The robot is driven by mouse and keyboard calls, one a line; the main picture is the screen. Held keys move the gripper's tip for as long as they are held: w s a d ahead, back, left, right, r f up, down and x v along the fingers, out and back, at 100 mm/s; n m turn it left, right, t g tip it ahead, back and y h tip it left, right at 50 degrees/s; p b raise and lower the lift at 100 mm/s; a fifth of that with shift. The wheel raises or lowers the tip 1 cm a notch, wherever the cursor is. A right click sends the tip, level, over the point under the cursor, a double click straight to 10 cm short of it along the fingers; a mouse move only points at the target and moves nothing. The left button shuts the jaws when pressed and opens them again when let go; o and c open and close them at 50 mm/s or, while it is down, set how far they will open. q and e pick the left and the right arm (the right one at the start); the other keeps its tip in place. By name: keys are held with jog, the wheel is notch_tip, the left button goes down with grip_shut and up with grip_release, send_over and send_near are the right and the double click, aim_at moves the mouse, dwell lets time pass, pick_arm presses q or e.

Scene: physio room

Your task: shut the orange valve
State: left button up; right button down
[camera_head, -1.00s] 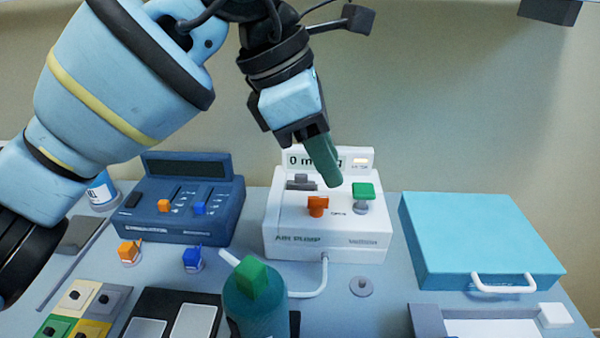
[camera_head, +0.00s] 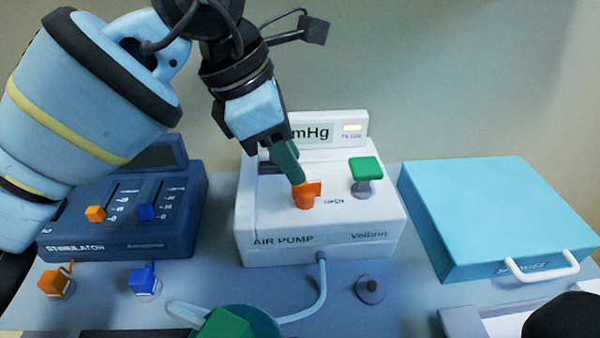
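The orange valve (camera_head: 305,200) stands on top of the white air pump (camera_head: 375,228), left of a green knob (camera_head: 365,171). Its lever points to the right. My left gripper (camera_head: 297,180) comes down from the upper left, with its dark green fingertips right at the upper left of the valve. They overlap its top edge; I cannot tell whether they touch it. The fingers appear as one piece from here, so the gap between them is hidden. The gripper covers part of the pump's display. My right gripper does not show.
A blue stimulator (camera_head: 120,235) with orange and blue sliders stands left of the pump. A light blue case (camera_head: 485,210) lies to the right. In front are a grey knob (camera_head: 370,289), the pump's hose (camera_head: 322,285) and a green-capped bottle (camera_head: 225,327).

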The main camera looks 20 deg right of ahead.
aim_at(306, 193)
pick_arm(q)
jog(key=shift+x, duration=2.1)
jog(key=c, duration=0.6)
jog(key=shift+c, duration=0.3)
